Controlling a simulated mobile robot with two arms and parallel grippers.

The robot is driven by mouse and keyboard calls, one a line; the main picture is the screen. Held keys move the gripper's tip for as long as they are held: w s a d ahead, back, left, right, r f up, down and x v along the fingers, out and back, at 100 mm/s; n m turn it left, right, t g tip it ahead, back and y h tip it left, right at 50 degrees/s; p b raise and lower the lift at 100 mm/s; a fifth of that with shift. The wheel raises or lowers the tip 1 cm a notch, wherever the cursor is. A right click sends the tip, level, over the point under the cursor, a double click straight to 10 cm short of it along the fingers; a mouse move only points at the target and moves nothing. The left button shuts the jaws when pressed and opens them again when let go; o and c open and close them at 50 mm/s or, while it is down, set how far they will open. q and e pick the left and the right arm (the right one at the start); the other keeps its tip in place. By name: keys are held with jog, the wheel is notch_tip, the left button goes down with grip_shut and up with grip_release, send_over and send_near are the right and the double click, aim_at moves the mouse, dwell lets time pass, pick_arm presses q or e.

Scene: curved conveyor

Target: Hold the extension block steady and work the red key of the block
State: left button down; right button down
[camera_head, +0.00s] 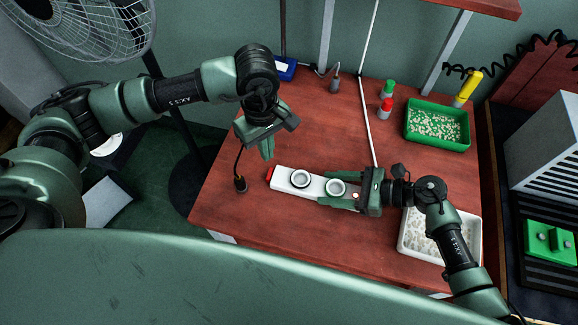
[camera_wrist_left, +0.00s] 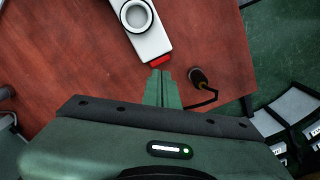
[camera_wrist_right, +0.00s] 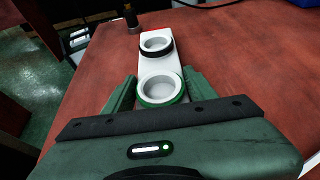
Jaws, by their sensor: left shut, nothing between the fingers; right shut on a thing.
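The white extension block (camera_head: 317,186) lies on the red-brown table, with two round sockets along its top. Its red key (camera_head: 270,173) is at the block's left end; it also shows in the left wrist view (camera_wrist_left: 160,60). My right gripper (camera_head: 340,191) is shut on the block's right end, with one finger on each side in the right wrist view (camera_wrist_right: 158,88). My left gripper (camera_head: 267,150) is shut and empty, its fingertips above the table near the red key. In the left wrist view its fingertips (camera_wrist_left: 160,74) appear just beside the key; whether they touch cannot be told.
A green bin (camera_head: 408,126) and a white tray (camera_head: 404,240) stand to the right. The table front of the block is clear.

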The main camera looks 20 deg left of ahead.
aim_at(270, 175)
pick_arm(q)
jog(key=w+a+n+h, duration=0.2)
jog(key=a+n+h, duration=0.2)
jog(key=a+n, duration=0.3)
jog(key=a, duration=0.3)
jog(key=shift+a, duration=0.3)
jog(key=shift+f, duration=0.15)
jog(key=x, duration=1)
jog(key=shift+s+d, duration=0.1)
jog(key=shift+d, duration=0.1)
jog(key=d, duration=0.2)
jog(key=shift+d, duration=0.9)
jog(key=shift+d, duration=0.1)
